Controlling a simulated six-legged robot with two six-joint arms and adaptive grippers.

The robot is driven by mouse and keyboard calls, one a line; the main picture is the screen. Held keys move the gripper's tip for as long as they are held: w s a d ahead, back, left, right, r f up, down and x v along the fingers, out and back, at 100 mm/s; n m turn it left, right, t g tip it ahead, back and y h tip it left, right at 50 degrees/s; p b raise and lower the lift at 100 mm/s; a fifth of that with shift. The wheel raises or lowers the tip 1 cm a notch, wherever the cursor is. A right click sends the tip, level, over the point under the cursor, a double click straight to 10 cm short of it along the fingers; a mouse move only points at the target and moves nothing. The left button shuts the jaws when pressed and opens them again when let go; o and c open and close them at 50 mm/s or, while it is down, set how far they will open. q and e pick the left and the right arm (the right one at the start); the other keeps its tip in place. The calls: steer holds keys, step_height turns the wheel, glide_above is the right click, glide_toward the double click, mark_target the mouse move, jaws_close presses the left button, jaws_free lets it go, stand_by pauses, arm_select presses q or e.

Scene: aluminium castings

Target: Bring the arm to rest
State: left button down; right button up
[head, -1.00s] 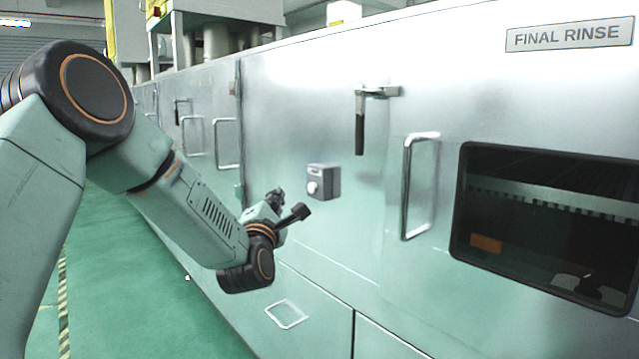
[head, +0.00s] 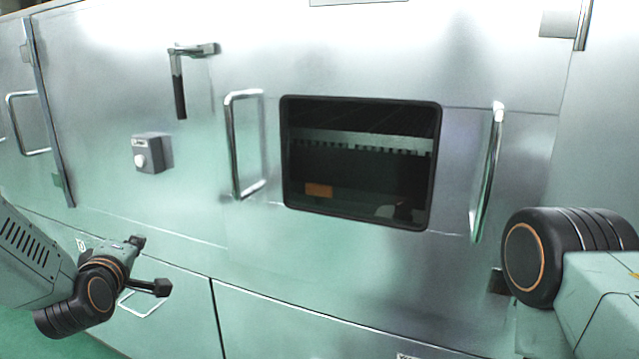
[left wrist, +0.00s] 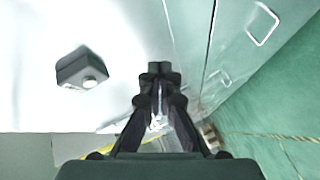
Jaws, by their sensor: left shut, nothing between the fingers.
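My left arm comes in at the lower left of the head view. Its gripper (head: 137,242) is shut and empty, in front of the metal cabinet wall, below the small grey box. In the left wrist view the closed dark fingers (left wrist: 160,70) meet at the centre with nothing between them. My right arm shows at the right edge of the head view as a dark round joint and a pale green link; its gripper is not seen.
The metal machine wall (head: 250,250) fills the head view. It carries a grey box with a knob (head: 149,154), which also shows in the left wrist view (left wrist: 82,68), a lever handle (head: 180,85), bar handles (head: 233,145) (head: 487,175) and a dark window (head: 360,165). Green floor (left wrist: 260,140) lies beside it.

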arm_select(q)
steer(key=s+d+f+m+g+h, duration=0.2)
steer(key=s+d+f+m+g, duration=0.25)
steer(key=s+f, duration=0.5)
steer(key=s+d+f+m+g+h, duration=0.1)
steer(key=s+d+f+m+g, duration=0.25)
steer(key=s+f+m, duration=0.6)
steer(key=s+d+f+g, duration=0.1)
steer(key=s+f+g, duration=0.1)
steer(key=s+f, duration=0.2)
steer(key=s+d+f+m+g, duration=0.1)
steer(key=s+f, duration=0.4)
steer(key=s, duration=0.6)
steer(key=s+d+f+g, duration=0.2)
steer(key=s+f+g, duration=0.2)
steer(key=s, duration=0.4)
steer(key=shift+d+f, duration=0.25)
steer(key=shift+d, duration=0.05)
